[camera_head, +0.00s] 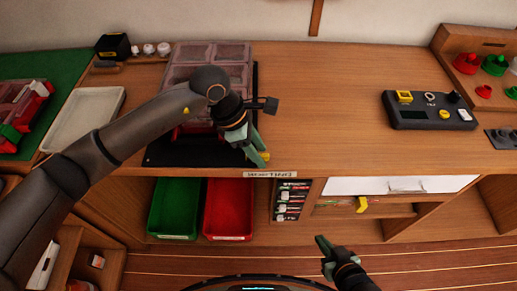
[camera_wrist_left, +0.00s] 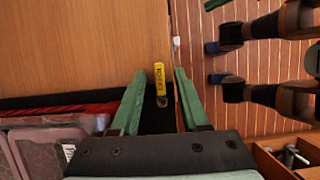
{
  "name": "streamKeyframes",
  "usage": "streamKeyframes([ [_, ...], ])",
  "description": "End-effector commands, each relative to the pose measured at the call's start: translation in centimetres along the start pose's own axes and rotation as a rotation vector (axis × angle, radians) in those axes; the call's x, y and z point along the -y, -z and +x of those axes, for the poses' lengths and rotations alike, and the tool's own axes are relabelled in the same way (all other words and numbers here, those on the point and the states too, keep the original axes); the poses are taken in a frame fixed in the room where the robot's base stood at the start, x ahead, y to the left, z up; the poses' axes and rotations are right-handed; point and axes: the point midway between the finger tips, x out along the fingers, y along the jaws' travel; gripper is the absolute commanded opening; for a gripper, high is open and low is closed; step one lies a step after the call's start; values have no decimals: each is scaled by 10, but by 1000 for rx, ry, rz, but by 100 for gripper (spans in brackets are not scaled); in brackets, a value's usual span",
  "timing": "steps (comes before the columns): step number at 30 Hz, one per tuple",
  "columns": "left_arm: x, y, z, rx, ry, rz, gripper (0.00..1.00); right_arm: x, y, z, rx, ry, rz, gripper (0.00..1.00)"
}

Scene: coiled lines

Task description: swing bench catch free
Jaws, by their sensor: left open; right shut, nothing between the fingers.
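A small yellow lettered piece, seemingly the bench catch (camera_wrist_left: 160,80), sits at the front edge of the black base (camera_wrist_left: 158,119) on the bench. Its lettering is too small to read surely. My left gripper (camera_wrist_left: 160,72) is open, with one green finger on each side of the catch; I cannot tell whether either touches it. In the head view my left gripper (camera_head: 257,153) is over the bench's front edge, with a bit of the yellow catch (camera_head: 266,156) showing beside its fingertips. My right gripper (camera_head: 322,246) is shut and empty, below and in front of the bench.
A case with clear compartments (camera_head: 213,53) stands on the black base, partly behind my left arm. A green bin (camera_head: 175,207) and a red bin (camera_head: 229,208) are under the bench. A control box (camera_head: 428,110) sits at right. The bench middle is clear.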

Motion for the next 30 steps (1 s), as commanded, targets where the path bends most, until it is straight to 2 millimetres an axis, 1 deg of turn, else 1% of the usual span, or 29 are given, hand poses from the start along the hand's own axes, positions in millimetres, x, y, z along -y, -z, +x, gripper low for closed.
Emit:
streamKeyframes([
  [2,0,0,-2,0,-1,0,45,0,0,0,0,0,0,0],
  [5,-1,0,-10,1,-3,1,45,0,-1,1,0,0,0,0],
  [8,-1,0,-26,1,-6,1,45,0,-3,3,0,0,0,0],
  [16,-1,0,-86,1,-6,1,45,-1,-9,8,0,0,0,0],
  [21,-1,0,-112,0,-3,0,45,-1,-11,10,0,0,0,0],
  [25,0,0,-122,0,-2,-1,45,-1,-11,10,0,0,0,0],
  [30,0,0,-126,0,0,0,45,-1,-11,10,0,0,0,0],
])
